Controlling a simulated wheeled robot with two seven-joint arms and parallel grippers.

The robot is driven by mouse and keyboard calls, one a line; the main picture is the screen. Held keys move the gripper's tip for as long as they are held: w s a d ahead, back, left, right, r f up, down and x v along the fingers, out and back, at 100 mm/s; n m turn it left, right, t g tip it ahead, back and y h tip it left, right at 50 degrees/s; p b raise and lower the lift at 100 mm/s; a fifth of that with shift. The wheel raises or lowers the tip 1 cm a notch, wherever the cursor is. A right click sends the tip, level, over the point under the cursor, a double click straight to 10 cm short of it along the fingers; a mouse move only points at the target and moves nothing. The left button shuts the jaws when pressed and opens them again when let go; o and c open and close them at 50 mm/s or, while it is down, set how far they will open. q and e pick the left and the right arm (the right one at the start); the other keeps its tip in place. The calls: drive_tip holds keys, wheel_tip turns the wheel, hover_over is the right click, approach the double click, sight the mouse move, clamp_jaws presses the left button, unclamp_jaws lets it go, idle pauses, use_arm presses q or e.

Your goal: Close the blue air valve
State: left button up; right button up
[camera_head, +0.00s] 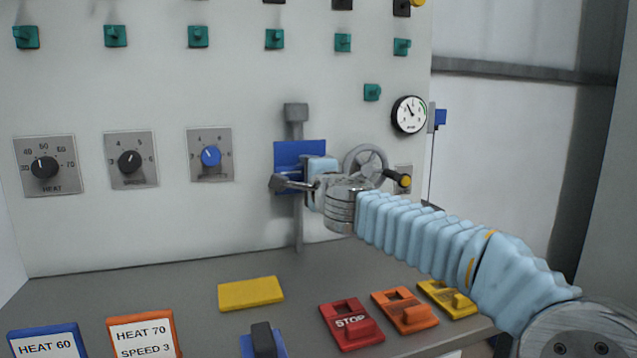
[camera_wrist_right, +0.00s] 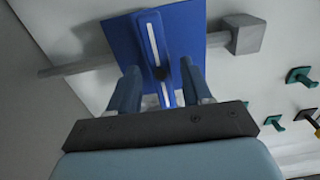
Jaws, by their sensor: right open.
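The blue air valve is a square blue plate (camera_head: 300,153) on a vertical grey pipe on the wall panel; it also fills the top middle of the right wrist view (camera_wrist_right: 192,32). Its blue handle (camera_wrist_right: 153,40), with a white stripe, lies across the pipe in the right wrist view. My right gripper (camera_head: 290,180) is at the valve, hiding part of it in the head view. In the right wrist view the fingers (camera_wrist_right: 158,70) are open, one on each side of the handle's near part. I cannot tell whether they touch it. My left gripper is not in view.
A grey handwheel (camera_head: 366,165) and a round gauge (camera_head: 409,114) are close right of the valve. Three dials (camera_head: 210,156) are to the left. Below are a red STOP switch (camera_head: 351,324), an orange switch (camera_head: 404,309) and a yellow block (camera_head: 250,293) on the desk.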

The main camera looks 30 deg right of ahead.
drive_tip(key=v, duration=1.1)
drive_tip(key=shift+p, duration=0.4)
drive_tip(key=shift+s+a, duration=0.1)
drive_tip(key=shift+s, duration=0.05)
